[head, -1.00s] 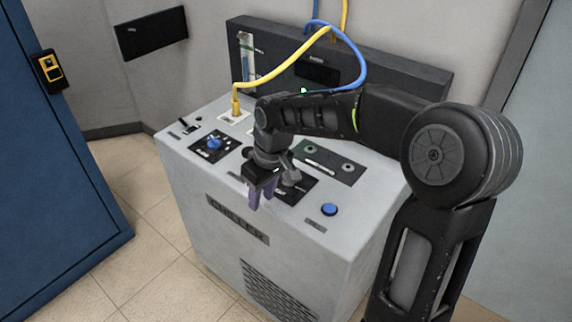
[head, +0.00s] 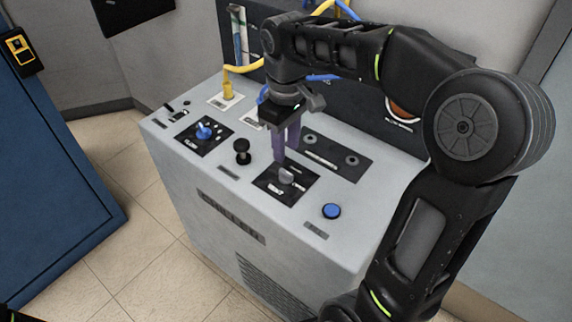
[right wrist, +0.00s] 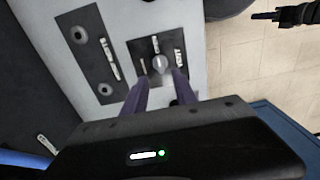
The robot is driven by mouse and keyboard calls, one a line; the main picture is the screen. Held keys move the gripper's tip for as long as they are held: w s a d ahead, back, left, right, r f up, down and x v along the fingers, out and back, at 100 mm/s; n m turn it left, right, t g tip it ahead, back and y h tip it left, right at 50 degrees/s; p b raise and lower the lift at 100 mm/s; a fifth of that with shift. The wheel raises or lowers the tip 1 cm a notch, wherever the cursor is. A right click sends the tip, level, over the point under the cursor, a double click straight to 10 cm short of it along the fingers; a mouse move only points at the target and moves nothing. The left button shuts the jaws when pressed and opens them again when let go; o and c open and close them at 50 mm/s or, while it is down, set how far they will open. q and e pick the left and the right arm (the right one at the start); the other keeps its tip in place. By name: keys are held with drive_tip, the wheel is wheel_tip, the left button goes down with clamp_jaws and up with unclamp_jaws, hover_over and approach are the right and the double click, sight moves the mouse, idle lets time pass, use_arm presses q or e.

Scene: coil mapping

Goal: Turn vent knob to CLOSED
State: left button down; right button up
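The grey vent knob (head: 286,176) stands on a black square plate near the front of the chiller's top, with small white labels that I cannot read surely. It also shows in the right wrist view (right wrist: 157,62). My right gripper (head: 286,150) points down just behind and above the knob, its purple fingers apart and empty. In the right wrist view the fingertips (right wrist: 160,75) lie either side of the knob's near edge; I cannot tell whether they touch it. A dark part of what looks like my left gripper (right wrist: 278,16) shows at the top right of the right wrist view.
The grey chiller (head: 180,190) also carries a blue knob (head: 203,131), a black knob (head: 242,150), a blue button (head: 331,211) and a dark plate with two round sockets (head: 336,157). Yellow (head: 243,69) and blue hoses run behind. A blue door (head: 50,190) stands left over tiled floor.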

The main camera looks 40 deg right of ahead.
sight(286, 172)
wheel_tip(286, 172, down, 8)
drive_tip(key=shift+r, duration=0.25)
drive_tip(key=shift+c, duration=0.4)
clamp_jaws()
